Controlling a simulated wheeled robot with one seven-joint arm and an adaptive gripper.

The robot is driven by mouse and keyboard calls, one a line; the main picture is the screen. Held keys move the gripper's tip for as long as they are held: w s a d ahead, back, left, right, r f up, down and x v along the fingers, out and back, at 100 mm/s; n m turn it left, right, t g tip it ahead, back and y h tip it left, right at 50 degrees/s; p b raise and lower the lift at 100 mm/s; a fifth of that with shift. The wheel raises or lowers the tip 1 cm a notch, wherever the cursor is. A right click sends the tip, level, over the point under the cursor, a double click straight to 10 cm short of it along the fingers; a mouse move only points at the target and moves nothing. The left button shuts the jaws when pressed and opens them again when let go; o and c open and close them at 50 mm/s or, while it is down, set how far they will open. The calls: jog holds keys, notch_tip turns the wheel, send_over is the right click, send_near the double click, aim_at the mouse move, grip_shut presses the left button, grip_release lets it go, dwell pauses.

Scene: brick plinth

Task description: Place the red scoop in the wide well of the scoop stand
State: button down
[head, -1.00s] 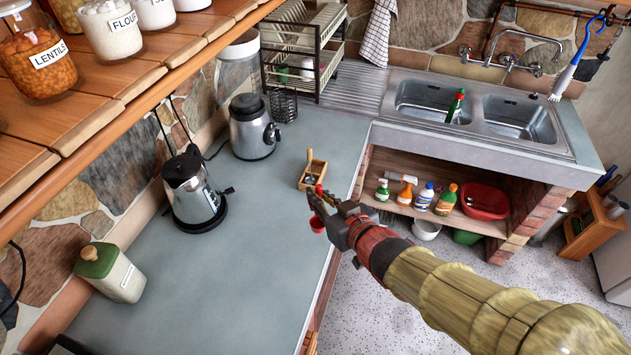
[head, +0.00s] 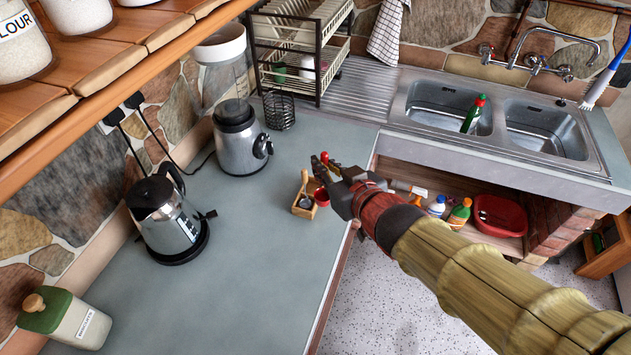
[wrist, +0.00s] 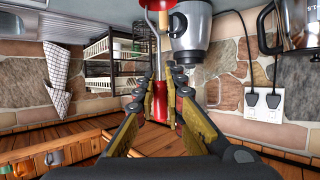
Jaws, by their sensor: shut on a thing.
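The red scoop is held upright in my gripper (head: 328,170). Its red cup (head: 321,197) hangs below the fingers and overlaps the right end of the scoop stand in the head view. I cannot tell whether the cup is above, beside or inside the stand. The small wooden scoop stand (head: 297,212) is on the counter. Another scoop with a wooden handle (head: 304,182) stands in its left part. In the wrist view, my gripper (wrist: 164,85) is shut on the red scoop's handle (wrist: 158,140). The wells are mostly hidden.
A blender (head: 240,140) and a kettle (head: 168,215) stand left of the stand. A wire holder (head: 279,110) and dish rack (head: 318,55) are behind. The double sink (head: 450,105) is at the right. The counter (head: 240,290) in front is clear.

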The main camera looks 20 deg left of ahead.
jog(key=shift+w+a+f, duration=0.1)
jog(key=shift+w+f, duration=0.25)
jog(key=shift+f, duration=0.05)
jog(key=w+a+f+b, duration=0.6)
jog(key=w+f+b, duration=0.2)
jog(key=w+f, duration=0.3)
jog(key=shift+w+f, duration=0.4)
jog(key=shift+f, duration=0.35)
jog(key=shift+f, duration=0.2)
jog(key=c, duration=2.2)
grip_release()
jog(key=shift+o, duration=0.2)
